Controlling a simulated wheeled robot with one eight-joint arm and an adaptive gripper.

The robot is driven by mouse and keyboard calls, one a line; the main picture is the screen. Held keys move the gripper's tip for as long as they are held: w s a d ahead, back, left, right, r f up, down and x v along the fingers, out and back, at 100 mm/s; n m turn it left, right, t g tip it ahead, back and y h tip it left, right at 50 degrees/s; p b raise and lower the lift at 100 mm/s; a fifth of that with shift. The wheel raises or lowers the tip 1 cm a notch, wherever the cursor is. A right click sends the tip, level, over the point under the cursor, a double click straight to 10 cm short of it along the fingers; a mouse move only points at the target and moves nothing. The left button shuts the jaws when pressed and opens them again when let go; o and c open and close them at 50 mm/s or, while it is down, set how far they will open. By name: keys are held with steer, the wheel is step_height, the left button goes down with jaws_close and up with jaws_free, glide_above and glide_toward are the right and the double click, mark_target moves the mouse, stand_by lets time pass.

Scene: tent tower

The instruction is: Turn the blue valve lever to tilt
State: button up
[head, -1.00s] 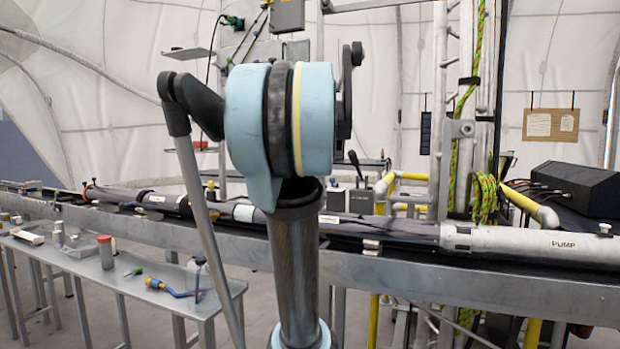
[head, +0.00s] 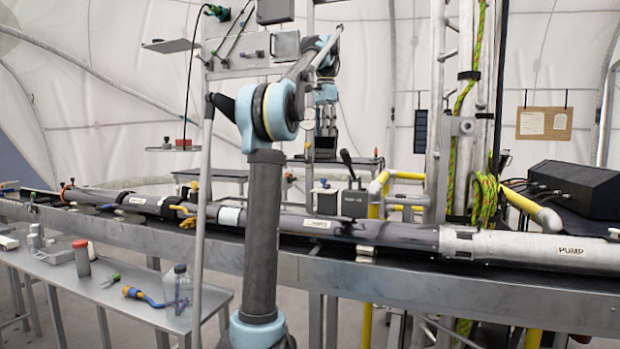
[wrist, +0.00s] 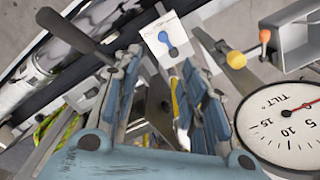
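In the wrist view a small blue lever (wrist: 167,44) sits on a white plate, just beyond my fingertips and roughly between them. My gripper (wrist: 160,60) is open, its two blue-padded fingers apart with nothing held. I see no contact with the lever. A round dial (wrist: 285,125) marked TILT is at the right of the wrist view, its red needle pointing up and right. In the head view my gripper (head: 325,135) points down beyond the long rail; the blue lever cannot be made out there.
An orange-tipped lever (wrist: 265,38) and a yellow knob (wrist: 236,60) are close by the dial. A black lever (wrist: 75,33) stands left of my fingers. A long tube marked PUMP (head: 540,247) lies along the rail. A side table (head: 110,290) holds a bottle and tools.

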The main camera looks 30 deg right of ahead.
steer(key=f, duration=1.1)
steer(key=w+f, duration=0.1)
steer(key=f, duration=0.5)
steer(key=shift+c, duration=0.3)
